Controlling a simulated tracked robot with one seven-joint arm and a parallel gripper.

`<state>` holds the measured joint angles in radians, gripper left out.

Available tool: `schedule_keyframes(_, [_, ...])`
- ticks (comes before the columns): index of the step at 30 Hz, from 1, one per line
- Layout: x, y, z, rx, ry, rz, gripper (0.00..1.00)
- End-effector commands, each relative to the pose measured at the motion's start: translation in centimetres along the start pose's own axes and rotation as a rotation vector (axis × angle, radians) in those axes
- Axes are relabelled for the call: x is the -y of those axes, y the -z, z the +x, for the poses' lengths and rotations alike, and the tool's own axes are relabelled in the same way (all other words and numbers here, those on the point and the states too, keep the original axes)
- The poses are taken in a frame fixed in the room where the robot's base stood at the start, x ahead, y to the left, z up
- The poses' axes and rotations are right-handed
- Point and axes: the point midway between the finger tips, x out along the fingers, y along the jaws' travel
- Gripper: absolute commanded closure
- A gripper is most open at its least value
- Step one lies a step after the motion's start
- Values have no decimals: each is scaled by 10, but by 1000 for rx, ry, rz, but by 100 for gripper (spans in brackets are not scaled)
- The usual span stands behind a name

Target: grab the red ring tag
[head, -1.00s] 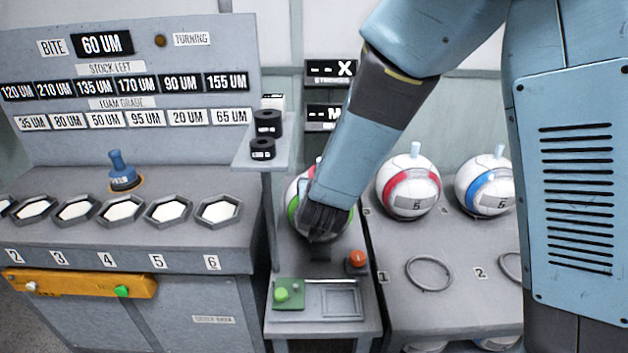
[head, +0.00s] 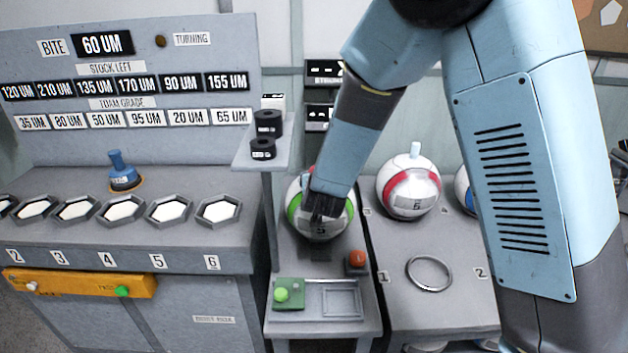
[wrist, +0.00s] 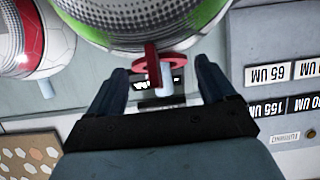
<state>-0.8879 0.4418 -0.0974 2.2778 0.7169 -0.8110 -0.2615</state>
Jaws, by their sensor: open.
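The red ring tag (wrist: 148,68) shows in the wrist view, around or against the pale peg (wrist: 164,78) on the green-and-white ball (wrist: 150,20). My gripper (wrist: 162,72) is open, with one dark finger on each side of the tag and peg; I see no clear contact.
A red-striped ball (head: 408,190) stands to the right, with an empty ring stand (head: 429,273) in front of it. A shelf (head: 262,158) with black rolls is at the left.

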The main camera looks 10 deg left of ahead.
Motion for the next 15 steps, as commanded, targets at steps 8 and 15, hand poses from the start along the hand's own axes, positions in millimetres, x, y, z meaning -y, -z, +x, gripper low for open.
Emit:
schedule_keyframes(8, [0, 0, 0, 0, -1, 0, 41])
schedule_keyframes(15, [-1, 0, 0, 0, -1, 1, 64])
